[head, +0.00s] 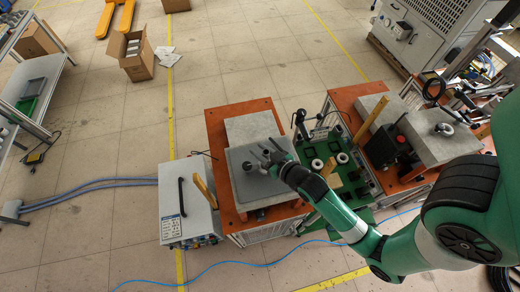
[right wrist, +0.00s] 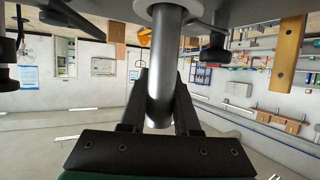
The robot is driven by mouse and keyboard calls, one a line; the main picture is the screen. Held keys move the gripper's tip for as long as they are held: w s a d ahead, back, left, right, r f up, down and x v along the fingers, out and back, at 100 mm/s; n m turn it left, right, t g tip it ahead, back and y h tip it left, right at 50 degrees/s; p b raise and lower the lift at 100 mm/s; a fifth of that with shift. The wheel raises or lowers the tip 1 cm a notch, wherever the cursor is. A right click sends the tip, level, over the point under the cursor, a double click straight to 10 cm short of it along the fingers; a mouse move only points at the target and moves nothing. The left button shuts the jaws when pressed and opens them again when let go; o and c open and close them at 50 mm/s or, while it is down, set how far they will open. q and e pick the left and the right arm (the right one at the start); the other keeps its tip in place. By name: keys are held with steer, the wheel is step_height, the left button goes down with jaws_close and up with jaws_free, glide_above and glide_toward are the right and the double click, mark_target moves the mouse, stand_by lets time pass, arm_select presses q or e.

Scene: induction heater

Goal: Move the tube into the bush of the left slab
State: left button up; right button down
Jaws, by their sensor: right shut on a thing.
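The left slab (head: 240,185) is a grey plate on a block over an orange-topped stand. My right gripper (head: 266,158) is above the slab's upper right part, its arm coming in from the right. In the right wrist view the gripper (right wrist: 160,105) is shut on the tube (right wrist: 166,45), a smooth grey metal cylinder. The tube's far end reaches the grey surface at the top of that view; how far it enters the bush is hidden. A small dark fitting (head: 247,167) shows on the slab beside the fingers. My left gripper is not in view.
A green machine (head: 325,150) with pale rings stands right of the slab. A second slab (head: 440,148) on an orange stand is further right. A grey box (head: 186,205) with a black handle stands at left. Yellow posts (head: 205,190) rise nearby.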

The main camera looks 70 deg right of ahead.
steer(key=shift+f+b, duration=1.3)
steer(key=shift+f, duration=0.5)
steer(key=shift+f, duration=0.1)
steer(key=c, duration=0.6)
jaws_free()
steer(key=shift+o, duration=0.2)
steer(key=v, duration=1.1)
steer(key=shift+s+a+r, duration=0.2)
steer(key=shift+s, duration=0.05)
